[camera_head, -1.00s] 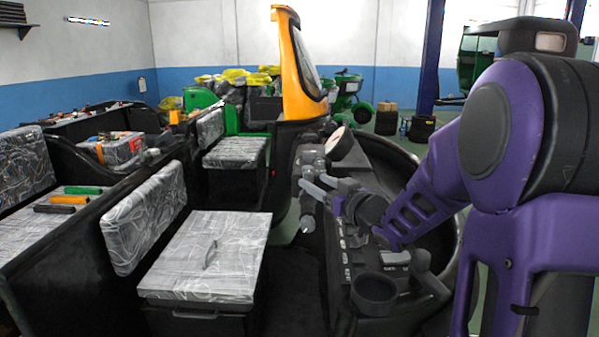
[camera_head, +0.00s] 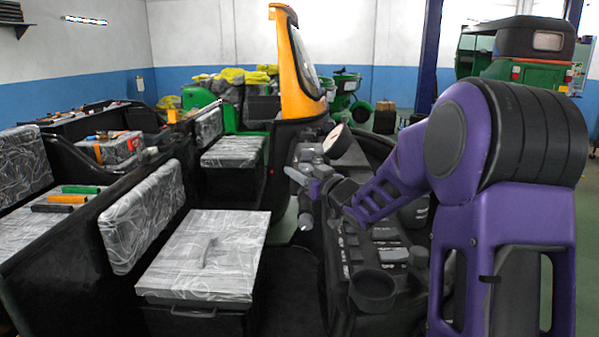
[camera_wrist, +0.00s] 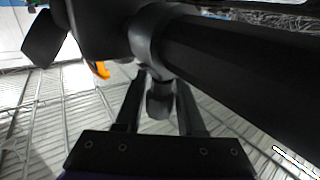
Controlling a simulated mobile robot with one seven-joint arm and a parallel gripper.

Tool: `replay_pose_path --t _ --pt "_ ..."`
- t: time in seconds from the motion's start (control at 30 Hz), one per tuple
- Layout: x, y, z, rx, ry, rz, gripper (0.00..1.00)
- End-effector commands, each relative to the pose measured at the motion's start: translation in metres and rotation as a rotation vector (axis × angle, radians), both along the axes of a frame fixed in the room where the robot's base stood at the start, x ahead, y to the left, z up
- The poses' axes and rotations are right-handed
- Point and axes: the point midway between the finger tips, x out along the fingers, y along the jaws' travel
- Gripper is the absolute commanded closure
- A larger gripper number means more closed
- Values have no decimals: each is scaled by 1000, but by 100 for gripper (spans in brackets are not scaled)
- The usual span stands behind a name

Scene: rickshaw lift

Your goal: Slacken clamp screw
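In the wrist view, a dark bar (camera_wrist: 240,60) runs from upper centre to the right, with a grey ring-shaped clamp (camera_wrist: 150,38) around it. A small grey knob-like part (camera_wrist: 160,102), which looks like the clamp screw, hangs below the ring. My gripper (camera_wrist: 161,88) has its two dark fingers apart, one on each side of this part, with narrow gaps visible. Contact with it is not clear. In the head view, my purple arm reaches to the rickshaw's dashboard (camera_head: 362,240), and its end is by small grey levers (camera_head: 297,176). The clamp is too small to tell there.
A wrapped seat (camera_head: 205,255) is to the left. The yellow windshield frame (camera_head: 291,70) rises behind. Another green rickshaw (camera_head: 520,72) stands at the back right.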

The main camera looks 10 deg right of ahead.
Motion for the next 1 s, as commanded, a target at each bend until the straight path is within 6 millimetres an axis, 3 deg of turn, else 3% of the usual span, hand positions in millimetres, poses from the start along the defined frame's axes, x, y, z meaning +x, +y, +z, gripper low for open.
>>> replay_pose_path --t 0.03,0.2,1.0 --pt "0 0 0 0 0 0 73" --pt "0 0 0 0 0 0 100" --pt "-2 3 0 0 0 141 100"
